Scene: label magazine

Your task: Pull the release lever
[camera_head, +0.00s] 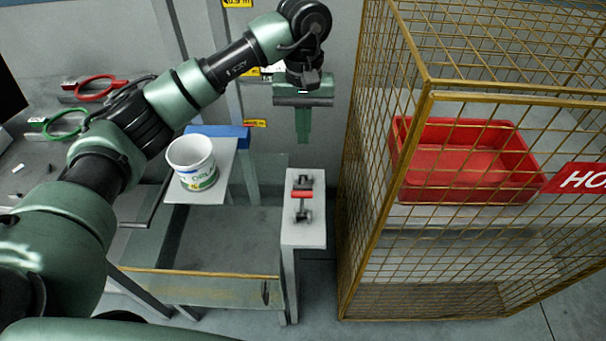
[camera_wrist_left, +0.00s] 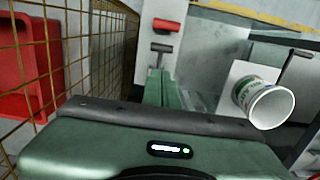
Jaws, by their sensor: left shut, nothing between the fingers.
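The release lever is a small dark mechanism with a red handle (camera_head: 301,194) on top of a narrow light grey post (camera_head: 303,236) in the head view. The red handle also shows in the left wrist view (camera_wrist_left: 167,25), beyond my fingertips, with a dark crossbar nearer to them. My left gripper (camera_head: 303,140) points down above and behind the post, with its green fingers closed together and empty. Its fingers also show in the left wrist view (camera_wrist_left: 158,82), apart from the red handle. My right gripper is not in view.
A white tub (camera_head: 193,163) stands on a small pale shelf (camera_head: 226,185) left of the post. A yellow wire cage (camera_head: 427,92) stands close on the right, with a red bin (camera_head: 468,188) inside. Red and green rings lie at the back left.

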